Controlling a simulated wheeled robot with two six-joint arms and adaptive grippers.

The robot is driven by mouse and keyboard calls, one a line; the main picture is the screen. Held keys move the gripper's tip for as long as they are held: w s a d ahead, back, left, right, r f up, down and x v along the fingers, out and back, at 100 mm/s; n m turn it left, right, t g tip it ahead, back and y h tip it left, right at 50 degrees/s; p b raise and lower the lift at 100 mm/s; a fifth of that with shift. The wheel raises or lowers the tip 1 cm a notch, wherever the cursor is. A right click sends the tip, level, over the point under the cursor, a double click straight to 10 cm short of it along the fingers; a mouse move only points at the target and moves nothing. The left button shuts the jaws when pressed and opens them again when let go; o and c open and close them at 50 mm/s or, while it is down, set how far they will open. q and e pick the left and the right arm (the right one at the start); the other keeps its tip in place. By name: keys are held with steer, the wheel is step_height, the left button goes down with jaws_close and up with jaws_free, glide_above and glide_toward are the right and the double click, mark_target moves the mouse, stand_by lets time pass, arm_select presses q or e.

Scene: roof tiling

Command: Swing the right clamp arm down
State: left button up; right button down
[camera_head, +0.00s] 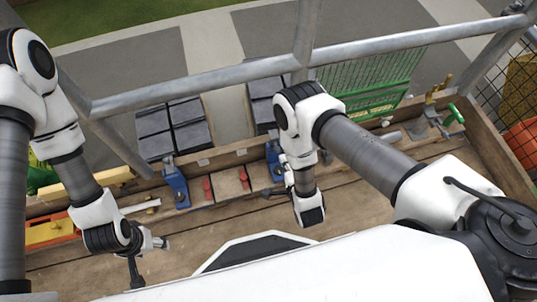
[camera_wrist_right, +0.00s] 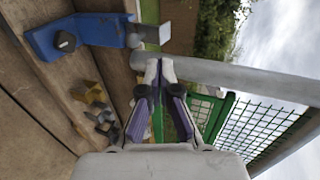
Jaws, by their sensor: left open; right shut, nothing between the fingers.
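Two blue clamps stand at the wooden bench's far edge in the head view. The right clamp (camera_head: 273,155) is close beside my right gripper, partly covered by it; the left clamp (camera_head: 176,186) stands further left. In the right wrist view a blue clamp (camera_wrist_right: 90,32) with a pale metal plate (camera_wrist_right: 153,33) lies up and left of the fingers, apart from them. My right gripper (camera_wrist_right: 158,68) is shut and empty; in the head view its fingers (camera_head: 287,184) are small and partly hidden. My left gripper (camera_head: 150,258) is open and empty over the bench's left part.
Two red-topped parts (camera_head: 209,188) stand between the clamps. Stacks of dark tiles (camera_head: 174,130) lie beyond the bench. A metal railing (camera_head: 195,86) crosses above the far edge. A green mesh rack (camera_head: 370,80) and a green-handled vise (camera_head: 440,115) are at right.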

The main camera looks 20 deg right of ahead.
mark_target(274, 141)
arm_select(q)
steer(key=shift+f, duration=0.2)
arm_select(e)
steer(key=shift+s+f, duration=0.55)
steer(key=shift+f, duration=0.05)
steer(key=shift+w, duration=0.1)
steer(key=b+x, duration=0.3)
steer(key=x, duration=0.7)
steer(key=shift+f, duration=0.1)
arm_select(q)
step_height(274, 141, down, 4)
steer(key=shift+r, duration=0.2)
steer(key=shift+r, duration=0.15)
